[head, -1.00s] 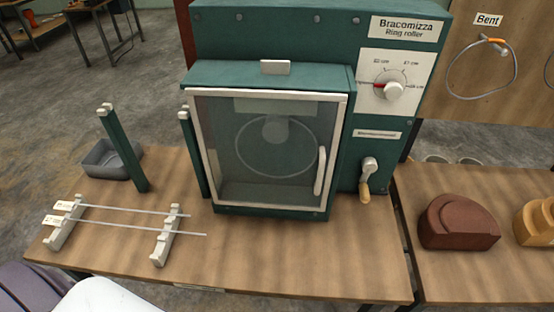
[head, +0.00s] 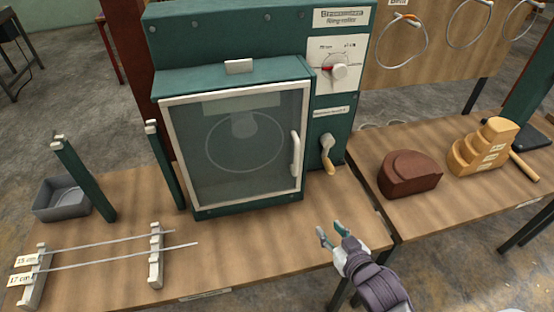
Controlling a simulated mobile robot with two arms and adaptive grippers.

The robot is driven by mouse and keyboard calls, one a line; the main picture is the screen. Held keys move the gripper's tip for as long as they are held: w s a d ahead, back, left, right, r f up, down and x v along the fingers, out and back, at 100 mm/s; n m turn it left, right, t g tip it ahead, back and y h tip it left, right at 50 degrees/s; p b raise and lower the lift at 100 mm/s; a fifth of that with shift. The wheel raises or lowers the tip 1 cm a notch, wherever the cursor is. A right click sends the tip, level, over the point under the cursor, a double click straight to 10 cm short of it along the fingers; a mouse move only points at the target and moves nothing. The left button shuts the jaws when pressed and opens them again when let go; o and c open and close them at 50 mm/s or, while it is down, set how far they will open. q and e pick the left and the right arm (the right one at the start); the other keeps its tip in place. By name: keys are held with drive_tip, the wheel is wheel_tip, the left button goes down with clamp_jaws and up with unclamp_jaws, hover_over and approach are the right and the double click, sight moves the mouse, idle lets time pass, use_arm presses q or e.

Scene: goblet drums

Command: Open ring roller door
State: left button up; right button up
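The ring roller (head: 270,75) is a green machine on the wooden table. Its glass door (head: 245,140) with a white frame is closed, and a ring shape shows behind the glass. The door's white handle (head: 295,153) is upright at the door's right side. My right gripper (head: 331,232) is in the head view, low and right of the door, over the table's front part. Its two fingers are apart with nothing between them. It is clear of the handle. My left gripper is not in view.
A crank (head: 327,153) and a dial (head: 339,71) are on the machine's right side. Two rods lie on a white rack (head: 155,257) at left, near green posts and a grey bin (head: 60,200). A brown block (head: 408,174) and a stepped yellow block (head: 482,148) stand on the right table.

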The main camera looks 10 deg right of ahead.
sight(297, 160)
wheel_tip(297, 160, up, 13)
drive_tip(key=w+a+n+t+y, duration=0.1)
drive_tip(key=w+a+t+y, duration=0.1)
drive_tip(key=a+t+y, duration=0.15)
drive_tip(key=shift+t+h, duration=0.25)
drive_tip(key=shift+h, duration=0.1)
drive_tip(key=p+x, duration=0.1)
drive_tip(key=x, duration=0.3)
drive_tip(key=p+x, duration=0.1)
drive_tip(key=x, duration=0.3)
drive_tip(key=p+x, duration=0.1)
drive_tip(key=x, duration=0.3)
drive_tip(key=shift+w+d+p, duration=0.2)
drive_tip(key=shift+d+p, duration=0.1)
drive_tip(key=shift+p, duration=0.1)
drive_tip(key=shift+w+f, duration=0.15)
drive_tip(key=shift+w, duration=0.35)
drive_tip(key=shift+a, duration=0.1)
clamp_jaws()
